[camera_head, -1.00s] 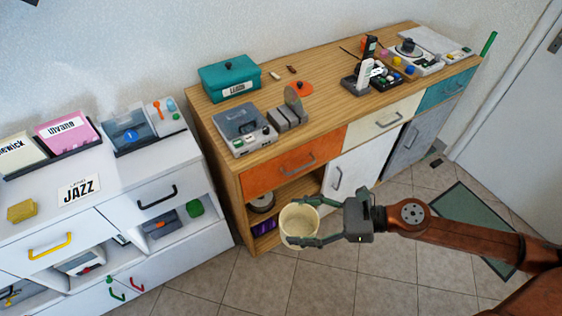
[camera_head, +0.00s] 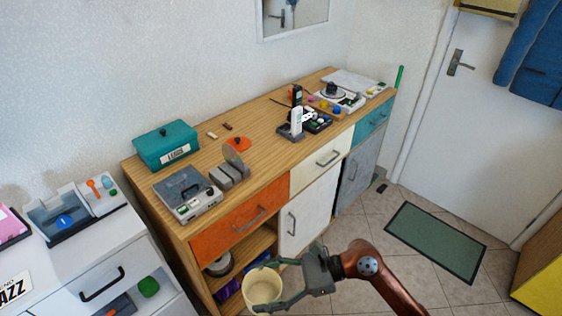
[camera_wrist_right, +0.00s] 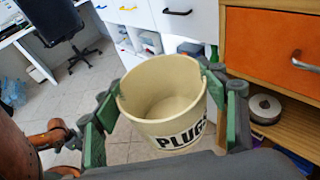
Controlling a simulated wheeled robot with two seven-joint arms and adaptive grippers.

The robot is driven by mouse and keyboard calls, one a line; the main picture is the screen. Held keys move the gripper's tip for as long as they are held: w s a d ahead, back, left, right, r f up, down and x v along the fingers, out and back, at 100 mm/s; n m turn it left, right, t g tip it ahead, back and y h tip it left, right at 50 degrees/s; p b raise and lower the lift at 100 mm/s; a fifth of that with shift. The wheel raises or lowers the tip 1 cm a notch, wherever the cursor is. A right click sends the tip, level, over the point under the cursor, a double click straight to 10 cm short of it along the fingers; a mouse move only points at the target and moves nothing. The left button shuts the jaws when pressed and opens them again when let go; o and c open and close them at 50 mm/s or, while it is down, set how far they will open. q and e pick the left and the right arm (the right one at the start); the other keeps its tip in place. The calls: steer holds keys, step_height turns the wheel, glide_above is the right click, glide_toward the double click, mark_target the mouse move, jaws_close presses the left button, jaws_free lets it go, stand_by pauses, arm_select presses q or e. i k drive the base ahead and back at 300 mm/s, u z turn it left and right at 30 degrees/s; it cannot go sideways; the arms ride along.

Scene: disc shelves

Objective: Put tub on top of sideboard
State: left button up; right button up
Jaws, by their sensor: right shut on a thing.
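The tub (camera_head: 262,291) is a cream, open-topped bucket; in the right wrist view the tub (camera_wrist_right: 165,100) looks empty and has black lettering on its side. My right gripper (camera_head: 272,284) is shut on it, with green fingers on both sides of the tub in the wrist view (camera_wrist_right: 168,112). The tub is held upright in front of the sideboard, below its top. The sideboard (camera_head: 262,130) has a wooden top and orange, cream, grey and teal fronts. My left gripper is not in view.
On the sideboard top stand a teal box (camera_head: 166,145), a grey device (camera_head: 187,193), a grey toaster-like item (camera_head: 230,170) and a white handset (camera_head: 296,122). Bare wood shows mid-top and along the front. A white cabinet (camera_head: 90,250) stands at left. A green mat (camera_head: 435,240) lies on the floor.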

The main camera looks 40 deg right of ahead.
mark_target(261, 160)
steer(key=k, duration=0.45)
steer(key=z, duration=1.05)
steer(key=i, duration=0.8)
steer(key=u, duration=1.05)
